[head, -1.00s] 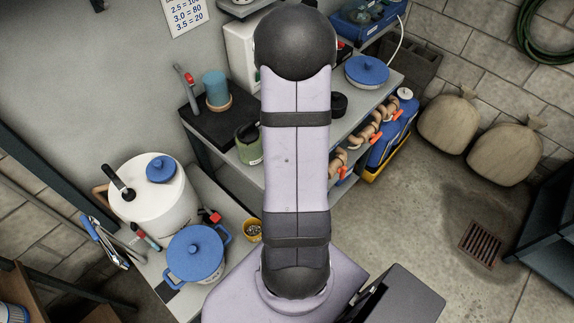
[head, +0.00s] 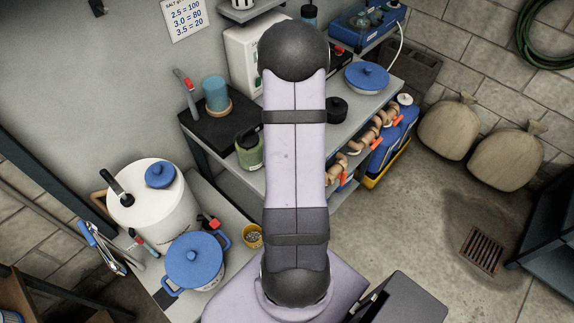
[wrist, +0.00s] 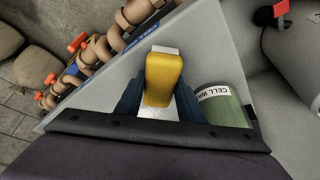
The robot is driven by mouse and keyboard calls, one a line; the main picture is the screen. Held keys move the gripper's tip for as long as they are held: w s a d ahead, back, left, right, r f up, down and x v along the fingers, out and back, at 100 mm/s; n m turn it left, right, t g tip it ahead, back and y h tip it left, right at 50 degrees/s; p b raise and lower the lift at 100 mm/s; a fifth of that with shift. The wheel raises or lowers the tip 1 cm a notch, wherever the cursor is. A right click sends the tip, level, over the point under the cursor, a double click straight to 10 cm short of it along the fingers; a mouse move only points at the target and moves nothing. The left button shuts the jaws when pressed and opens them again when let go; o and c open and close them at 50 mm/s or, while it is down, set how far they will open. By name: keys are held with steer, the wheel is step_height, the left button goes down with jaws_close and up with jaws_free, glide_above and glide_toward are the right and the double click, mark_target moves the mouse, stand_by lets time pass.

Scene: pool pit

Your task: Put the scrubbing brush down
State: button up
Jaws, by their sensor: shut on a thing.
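The scrubbing brush (wrist: 165,75), with a yellow body and a pale end, shows in the wrist view. My gripper (wrist: 159,98) is shut on it, one dark blue finger on each side. The brush is over a grey shelf top (wrist: 105,98); I cannot tell whether it touches it. A pale, speckled patch shows between the fingers under the yellow body. In the head view my arm hides the gripper and the brush.
A green labelled jar (wrist: 224,104) stands close to the right finger; it also shows in the head view (head: 249,152). Pipes with orange-red valves (wrist: 90,55) run along the shelf's edge. A black pad (head: 222,122) holds a blue cup. A blue-lidded pot (head: 194,262) stands lower left.

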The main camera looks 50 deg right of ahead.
steer(key=shift+f, duration=0.3)
steer(key=o, duration=0.9)
steer(key=shift+a, duration=0.15)
steer(key=shift+o, duration=0.2)
steer(key=shift+s, duration=0.1)
steer(key=shift+r, duration=0.15)
steer(key=shift+r, duration=0.2)
steer(key=shift+s+r, duration=0.1)
steer(key=shift+r, duration=0.4)
steer(key=p+v, duration=0.4)
steer(key=v, duration=0.7)
steer(key=shift+f, duration=0.1)
